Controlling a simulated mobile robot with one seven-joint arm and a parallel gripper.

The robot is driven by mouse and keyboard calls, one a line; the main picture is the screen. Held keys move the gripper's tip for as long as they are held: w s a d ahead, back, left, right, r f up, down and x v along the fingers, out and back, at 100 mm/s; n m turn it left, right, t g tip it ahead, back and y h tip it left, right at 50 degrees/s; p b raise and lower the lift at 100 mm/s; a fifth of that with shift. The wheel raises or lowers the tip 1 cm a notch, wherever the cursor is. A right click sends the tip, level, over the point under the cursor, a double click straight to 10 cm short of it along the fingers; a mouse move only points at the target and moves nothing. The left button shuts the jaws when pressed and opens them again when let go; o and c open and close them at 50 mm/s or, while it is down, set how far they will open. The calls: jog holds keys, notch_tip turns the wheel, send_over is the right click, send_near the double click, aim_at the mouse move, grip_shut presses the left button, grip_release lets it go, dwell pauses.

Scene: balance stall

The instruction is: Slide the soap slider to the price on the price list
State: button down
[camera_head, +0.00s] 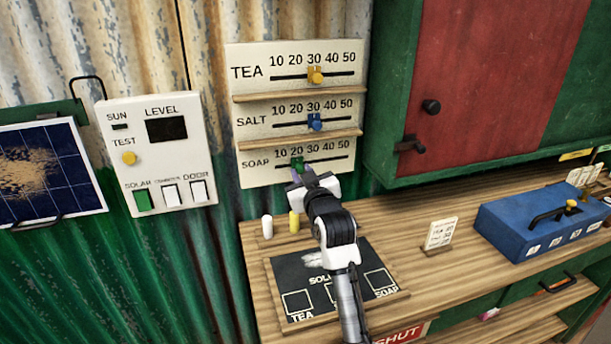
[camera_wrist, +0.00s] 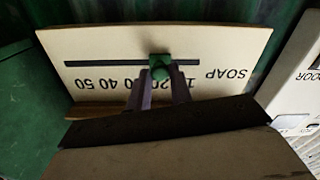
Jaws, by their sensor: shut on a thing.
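The green soap slider (camera_head: 297,163) sits on the lowest scale of the white price board (camera_head: 257,181), about under the 20. It also shows in the wrist view (camera_wrist: 161,66), where the board is upside down. My gripper (camera_head: 297,176) reaches up to the board and is shut on the soap slider, with a finger on each side in the wrist view (camera_wrist: 160,82). My fingers hide part of the soap numbers there. A small white card (camera_head: 440,234), likely the price list, stands on the counter at right; its writing is too small to read.
The yellow tea slider (camera_head: 316,76) is near 30 and the blue salt slider (camera_head: 315,122) near 30. Wooden ledges (camera_head: 298,138) separate the scales. A white and a yellow cylinder (camera_head: 294,222) stand below the board. A switch panel (camera_head: 158,148) hangs left, a cupboard (camera_head: 490,70) right.

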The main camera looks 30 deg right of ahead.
jog(key=c, duration=1.3)
grip_release()
jog(key=shift+o, duration=0.2)
jog(key=shift+s, duration=0.1)
jog(key=b+v, duration=0.4)
jog(key=v, duration=0.9)
jog(key=shift+s+b, duration=0.3)
jog(key=shift+a, duration=0.1)
